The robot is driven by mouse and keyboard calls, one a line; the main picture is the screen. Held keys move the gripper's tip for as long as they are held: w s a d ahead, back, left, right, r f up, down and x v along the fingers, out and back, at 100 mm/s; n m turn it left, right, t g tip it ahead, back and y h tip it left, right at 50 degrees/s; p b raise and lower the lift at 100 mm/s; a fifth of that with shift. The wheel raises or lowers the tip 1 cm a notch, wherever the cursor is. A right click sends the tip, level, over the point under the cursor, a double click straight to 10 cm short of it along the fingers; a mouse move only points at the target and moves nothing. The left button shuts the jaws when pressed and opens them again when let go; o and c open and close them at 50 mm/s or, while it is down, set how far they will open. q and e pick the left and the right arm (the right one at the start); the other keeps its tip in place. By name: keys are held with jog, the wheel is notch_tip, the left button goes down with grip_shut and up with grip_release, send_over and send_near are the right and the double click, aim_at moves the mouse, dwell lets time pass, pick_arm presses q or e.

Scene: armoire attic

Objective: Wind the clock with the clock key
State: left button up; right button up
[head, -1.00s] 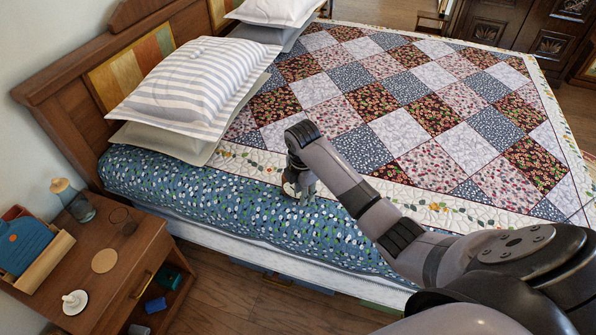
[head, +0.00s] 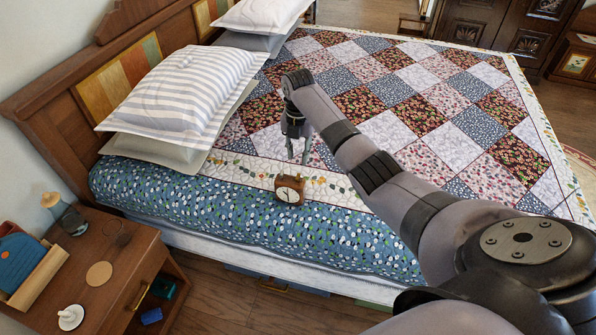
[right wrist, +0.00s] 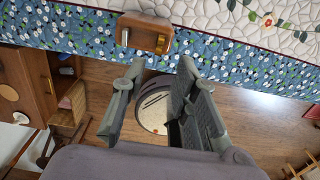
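A small wooden clock (head: 289,190) with a round white dial stands upright on the near edge of the bed, its dial towards me in the head view. My right gripper (head: 298,156) is above and just behind it, pointing down, open and empty, apart from the clock. In the right wrist view the clock (right wrist: 143,27) lies beyond the open fingertips (right wrist: 160,68), with brass-coloured parts (right wrist: 160,43) on the side shown. I cannot tell whether one of them is the clock key. My left gripper is not in view.
The clock rests on a bed with a patchwork quilt (head: 480,185) and striped pillow (head: 180,90). At left, a nightstand (head: 105,250) holds a lamp-like bottle (head: 65,215), a coaster (head: 99,273), a white dish (head: 71,316) and a box of books (head: 35,275). Most of the quilt is clear.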

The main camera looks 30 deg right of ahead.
aim_at(298, 176)
notch_tip(298, 176, down, 9)
jog(key=shift+a+f, duration=0.1)
jog(key=shift+c, duration=0.3)
grip_shut()
dwell(0.5)
